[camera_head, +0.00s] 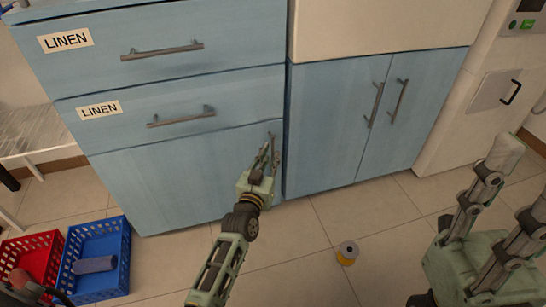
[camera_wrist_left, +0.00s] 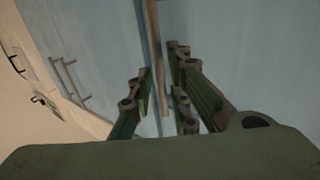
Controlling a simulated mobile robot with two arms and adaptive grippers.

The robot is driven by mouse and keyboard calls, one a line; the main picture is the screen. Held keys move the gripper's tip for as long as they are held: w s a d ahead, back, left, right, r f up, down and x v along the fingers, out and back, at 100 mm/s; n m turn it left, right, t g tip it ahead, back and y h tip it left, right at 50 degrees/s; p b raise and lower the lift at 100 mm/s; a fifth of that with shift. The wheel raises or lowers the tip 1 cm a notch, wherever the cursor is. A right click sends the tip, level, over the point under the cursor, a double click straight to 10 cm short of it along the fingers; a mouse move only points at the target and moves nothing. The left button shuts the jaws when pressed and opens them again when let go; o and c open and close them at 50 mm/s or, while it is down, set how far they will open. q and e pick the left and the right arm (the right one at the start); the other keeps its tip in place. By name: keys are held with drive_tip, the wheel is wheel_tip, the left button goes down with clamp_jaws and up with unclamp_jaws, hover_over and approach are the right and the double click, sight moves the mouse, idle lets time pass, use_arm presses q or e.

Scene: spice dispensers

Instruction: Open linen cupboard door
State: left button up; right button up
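The linen cupboard door (camera_head: 165,180) is the light blue lower panel under two drawers labelled LINEN; it is shut. Its upright bar handle (camera_head: 277,148) is at its right edge, partly hidden by my left gripper (camera_head: 268,153). In the left wrist view the handle (camera_wrist_left: 154,35) runs down between the fingers of my left gripper (camera_wrist_left: 160,72). The fingers are apart, one on each side of the bar, with small gaps visible. My right gripper (camera_head: 522,185) is at the right edge, fingers spread and empty, far from the door; one fingertip is cut off.
A blue double-door cupboard (camera_head: 350,125) with two handles stands to the right. A blue basket (camera_head: 122,255) holding a grey roll and a red basket (camera_head: 38,250) are on the floor at left. A yellow-and-grey can (camera_head: 347,253) is on the tiles. The floor before the door is otherwise clear.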

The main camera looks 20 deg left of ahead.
use_arm(q)
drive_tip(key=shift+w+b, duration=0.45)
drive_tip(key=shift+w, duration=1)
drive_tip(key=shift+c, duration=0.4)
clamp_jaws()
